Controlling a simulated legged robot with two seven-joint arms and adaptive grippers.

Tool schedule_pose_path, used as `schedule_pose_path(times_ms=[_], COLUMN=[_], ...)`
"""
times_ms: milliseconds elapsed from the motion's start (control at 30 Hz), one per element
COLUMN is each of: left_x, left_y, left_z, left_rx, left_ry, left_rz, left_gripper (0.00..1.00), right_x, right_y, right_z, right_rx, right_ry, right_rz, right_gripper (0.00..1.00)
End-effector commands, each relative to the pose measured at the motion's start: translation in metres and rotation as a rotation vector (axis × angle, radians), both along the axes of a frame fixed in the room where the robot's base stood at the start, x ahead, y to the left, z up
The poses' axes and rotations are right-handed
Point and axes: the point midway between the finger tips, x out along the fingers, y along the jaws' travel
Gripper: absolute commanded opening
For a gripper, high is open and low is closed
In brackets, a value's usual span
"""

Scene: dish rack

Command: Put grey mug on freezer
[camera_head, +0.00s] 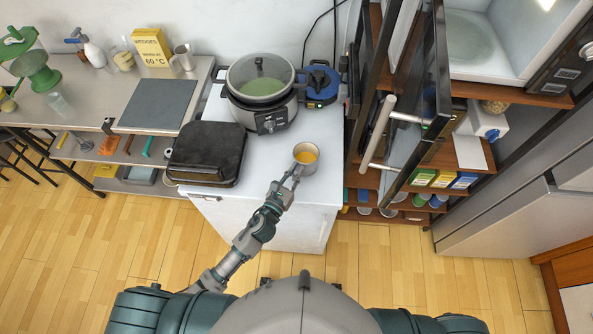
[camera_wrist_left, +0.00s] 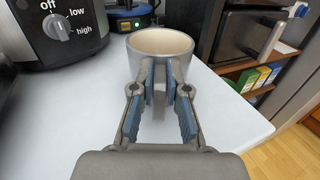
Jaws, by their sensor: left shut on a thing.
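The grey mug (camera_head: 306,158) stands near the front right part of the white freezer top (camera_head: 290,187). In the head view its inside looks orange-yellow. In the left wrist view the mug (camera_wrist_left: 160,42) is straight ahead, upright, with its cream inside showing. My left gripper (camera_head: 291,178) reaches it from the front. In the left wrist view the left gripper's fingers (camera_wrist_left: 161,88) are shut on the mug's near side, where its handle is mostly hidden between them. I cannot tell whether the mug touches the white top. My right gripper is not in view.
A slow cooker (camera_head: 262,110) and a blue round device (camera_head: 320,88) stand behind the mug. A black grill (camera_head: 207,153) lies to its left. The white top's front right corner is clear.

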Motion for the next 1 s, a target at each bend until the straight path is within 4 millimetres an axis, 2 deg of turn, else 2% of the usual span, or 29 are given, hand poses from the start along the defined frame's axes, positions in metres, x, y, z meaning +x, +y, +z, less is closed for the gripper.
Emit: schedule_pose_path(times_ms=[267, 300, 400, 800, 900, 1000], left_x=[0.0002, 0.0002, 0.0002, 0.0, 0.0, 0.0001], left_y=[-0.0011, -0.0011, -0.001, -0.0007, -0.0007, -0.0007], left_z=[-0.0023, -0.0019, -0.0019, -0.0039, -0.0037, -0.0035], left_rx=[0.0, 0.0, 0.0, 0.002, 0.001, 0.001], left_ry=[-0.003, -0.003, -0.002, 0.001, 0.001, 0.001], left_rz=[-0.001, -0.001, -0.001, 0.0, 0.0, 0.0], left_gripper=[0.0, 0.21, 0.43, 0.43, 0.23, 0.23], right_x=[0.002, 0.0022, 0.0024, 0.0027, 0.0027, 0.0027], right_y=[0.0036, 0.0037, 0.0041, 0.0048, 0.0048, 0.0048], right_z=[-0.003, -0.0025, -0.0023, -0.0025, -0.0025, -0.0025], right_rx=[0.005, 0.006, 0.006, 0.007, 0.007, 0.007], right_ry=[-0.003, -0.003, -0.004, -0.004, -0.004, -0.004], right_rz=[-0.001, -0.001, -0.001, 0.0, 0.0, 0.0], right_gripper=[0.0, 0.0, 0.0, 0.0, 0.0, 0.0])
